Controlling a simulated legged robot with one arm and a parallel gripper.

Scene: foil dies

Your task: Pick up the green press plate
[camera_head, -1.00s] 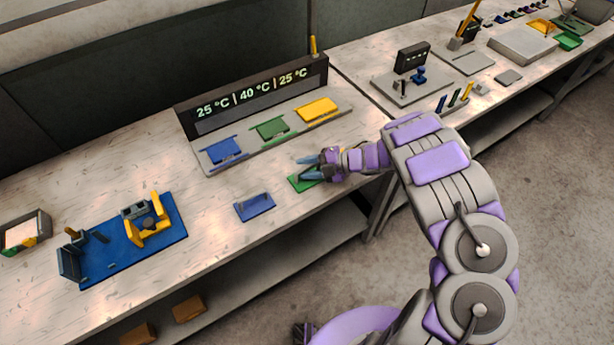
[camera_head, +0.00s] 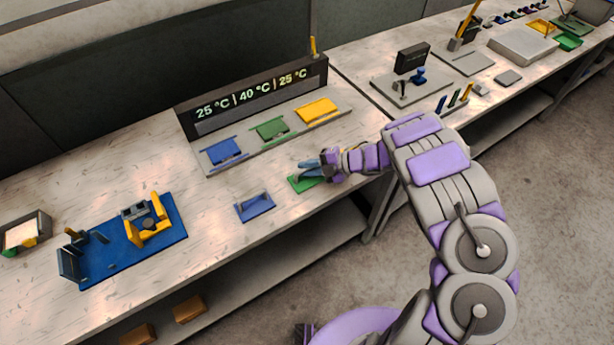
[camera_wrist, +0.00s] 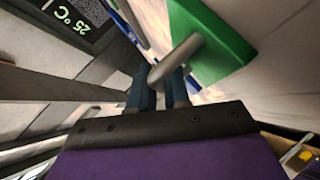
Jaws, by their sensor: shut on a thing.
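The green press plate (camera_head: 304,184) is at the table's front half, under my gripper (camera_head: 309,166). In the wrist view it is a green slab (camera_wrist: 218,40) with a grey bar handle (camera_wrist: 178,58). My gripper's dark fingers (camera_wrist: 162,88) are shut on that handle. The fingers and wrist hide part of the plate in the head view. I cannot tell whether the plate is touching the table or just above it.
A blue plate (camera_head: 255,207) with a handle lies to the left. Behind is a display station (camera_head: 255,95) with blue (camera_head: 223,151), green (camera_head: 272,128) and yellow (camera_head: 317,109) plates.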

